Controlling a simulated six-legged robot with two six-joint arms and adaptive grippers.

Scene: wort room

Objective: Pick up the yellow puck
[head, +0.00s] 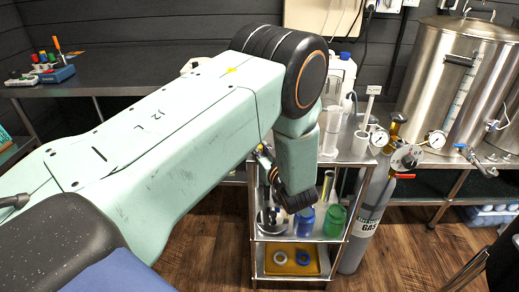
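I cannot make out a yellow puck in the head view. A yellow tray (313,268) lies on the low shelf of the metal rack. In it are a pale ring-shaped piece (280,257) and a blue round piece (303,257). My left arm comes in from the left and bends down in front of the rack. Dark parts at its lower end (270,183) seem to be my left gripper, but its fingers cannot be made out. My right gripper is not in view.
The rack's middle shelf (317,232) holds blue and green bottles and a metal bowl. A grey gas cylinder (371,205) stands to its right. A steel kettle (452,80) is on the right bench.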

